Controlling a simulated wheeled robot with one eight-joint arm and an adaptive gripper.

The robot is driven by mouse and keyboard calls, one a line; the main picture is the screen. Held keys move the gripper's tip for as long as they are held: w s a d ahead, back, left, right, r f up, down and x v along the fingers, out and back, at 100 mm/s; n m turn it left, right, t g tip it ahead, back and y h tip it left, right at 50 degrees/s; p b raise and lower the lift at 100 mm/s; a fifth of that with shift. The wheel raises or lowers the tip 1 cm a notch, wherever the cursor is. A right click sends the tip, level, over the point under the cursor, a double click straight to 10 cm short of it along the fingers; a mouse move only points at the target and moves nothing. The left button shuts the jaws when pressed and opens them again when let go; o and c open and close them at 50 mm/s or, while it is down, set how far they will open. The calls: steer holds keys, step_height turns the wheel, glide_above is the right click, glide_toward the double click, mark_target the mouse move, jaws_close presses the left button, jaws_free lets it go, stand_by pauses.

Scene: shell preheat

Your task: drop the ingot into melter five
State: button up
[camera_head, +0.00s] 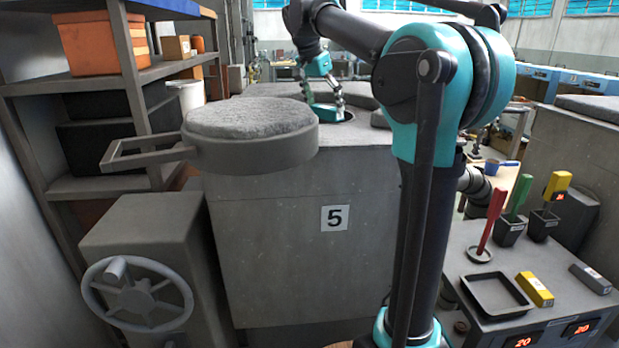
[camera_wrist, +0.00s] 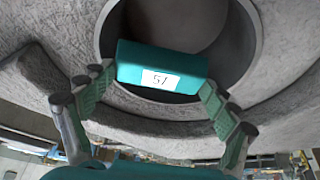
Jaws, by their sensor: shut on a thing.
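Melter five (camera_head: 290,240) is a grey block with a "5" plate on its front. Its round lid (camera_head: 250,152) is swung out to the left, so the round opening (camera_head: 347,117) on top is uncovered. My gripper (camera_head: 328,112) is over that opening at the far end of my arm. In the wrist view my gripper (camera_wrist: 157,88) is shut on the ends of a teal ingot (camera_wrist: 190,66) with a white label. The ingot lies across the view of the dark opening (camera_wrist: 180,20); its exact height over the rim is unclear.
A grey handwheel box (camera_head: 150,240) and a shelf (camera_head: 100,80) with an orange bin stand left. A side table (camera_head: 500,250) at right holds a black tray, yellow and grey bars, and coloured-handled tools in cups. Another grey block (camera_head: 575,150) stands far right.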

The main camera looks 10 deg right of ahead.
steer(key=shift+f, duration=0.1)
steer(key=o, duration=1.3)
steer(key=shift+d, duration=0.1)
steer(key=shift+o, duration=0.2)
steer(key=v, duration=1.2)
